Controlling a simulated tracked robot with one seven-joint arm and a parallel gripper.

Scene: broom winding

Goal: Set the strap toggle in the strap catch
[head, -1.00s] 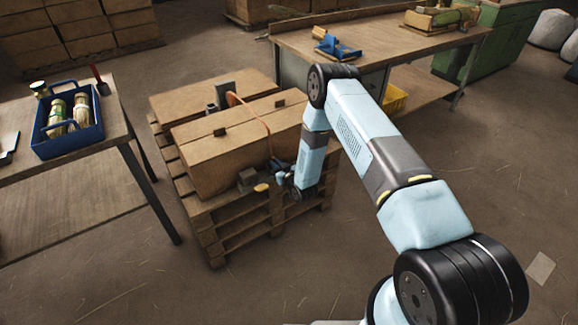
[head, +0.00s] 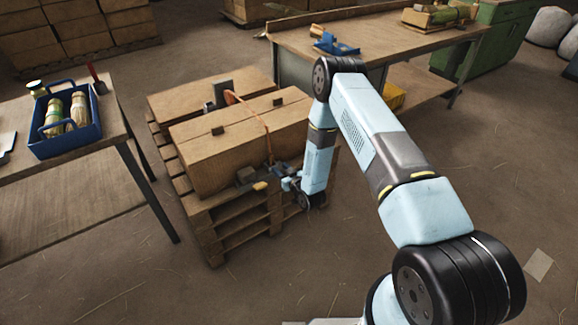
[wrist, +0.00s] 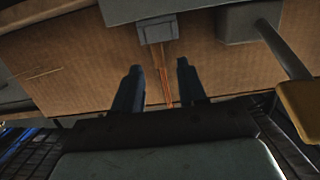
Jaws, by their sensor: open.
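The orange strap (head: 266,132) runs over the front carton and down its near face; it also shows in the wrist view (wrist: 166,72). A small grey block, seemingly the strap toggle (wrist: 157,30), is at the strap's end, against a grey part at the picture's top. I cannot tell whether it is seated there. The strap catch, as it appears, is a grey piece (head: 246,175) with a yellow-tipped lever (head: 261,186), at right in the wrist view (wrist: 300,98). My gripper (wrist: 159,66) is open, its fingers either side of the strap, the block beyond their tips.
The cartons (head: 205,160) stand on a wooden pallet (head: 238,225). A table (head: 95,185) at left holds a blue tote (head: 65,143). A workbench (head: 375,42) stands behind.

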